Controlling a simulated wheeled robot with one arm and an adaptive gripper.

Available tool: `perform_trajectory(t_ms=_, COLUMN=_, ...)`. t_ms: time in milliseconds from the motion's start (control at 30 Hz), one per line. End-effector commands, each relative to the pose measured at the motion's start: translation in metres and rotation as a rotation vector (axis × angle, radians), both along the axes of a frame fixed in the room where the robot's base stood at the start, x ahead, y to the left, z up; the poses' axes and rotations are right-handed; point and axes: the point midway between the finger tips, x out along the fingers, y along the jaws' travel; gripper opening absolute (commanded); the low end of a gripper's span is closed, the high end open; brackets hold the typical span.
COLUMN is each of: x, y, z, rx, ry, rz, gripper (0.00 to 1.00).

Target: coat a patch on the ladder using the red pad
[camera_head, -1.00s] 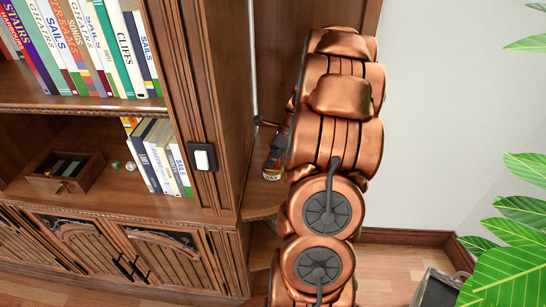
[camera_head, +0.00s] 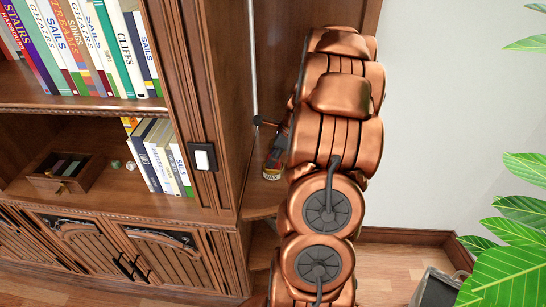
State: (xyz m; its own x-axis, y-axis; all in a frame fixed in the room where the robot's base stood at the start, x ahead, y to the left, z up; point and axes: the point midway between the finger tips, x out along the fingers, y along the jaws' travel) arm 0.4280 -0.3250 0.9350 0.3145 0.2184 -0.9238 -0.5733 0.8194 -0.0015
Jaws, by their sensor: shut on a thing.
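My copper arm fills the middle of the head view and hides what lies behind it. No coated patch can be made out. A small bottle labelled WAX (camera_head: 272,164) stands on a wooden ledge (camera_head: 262,190), partly covered by the arm.
A bookcase (camera_head: 190,110) with books stands at the left. A small wooden box (camera_head: 88,178) with coloured pieces lies on its lower shelf near two small balls. A thin pale rod (camera_head: 254,60) runs upright beside the arm. A plant (camera_head: 510,265) and a grey bin (camera_head: 436,288) are at the right.

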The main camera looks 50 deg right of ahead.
Motion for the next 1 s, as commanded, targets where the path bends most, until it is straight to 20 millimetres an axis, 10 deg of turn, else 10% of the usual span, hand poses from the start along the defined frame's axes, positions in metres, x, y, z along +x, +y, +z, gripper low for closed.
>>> perform_trajectory(t_ms=1000, x=0.0, y=0.0, z=0.063, rx=0.0, ry=0.0, rz=0.0, gripper=0.03)
